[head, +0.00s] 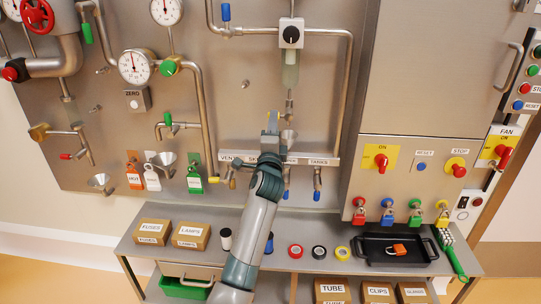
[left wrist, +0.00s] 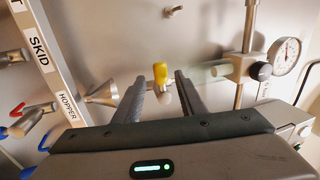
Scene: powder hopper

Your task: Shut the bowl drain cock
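The bowl drain cock, with a yellow handle (left wrist: 160,73), shows in the left wrist view, its metal body below the handle in the picture. It sits between the clear bowl (left wrist: 203,75) and a small metal funnel (left wrist: 103,94). In the head view the bowl (head: 290,75) hangs above my left gripper (head: 271,120). My left gripper is open, and it also shows in the left wrist view (left wrist: 159,80). The handle appears between its fingertips with gaps on both sides; I cannot tell the depth or any contact. My right gripper is not in view.
A label rail (head: 310,160) with several small cocks runs below the gripper. A steel pipe (head: 345,90) bends down right of the bowl. A control cabinet (head: 400,185) stands to the right. A shelf (head: 340,225) with boxes, tape rolls and a black tray (head: 395,248) lies below.

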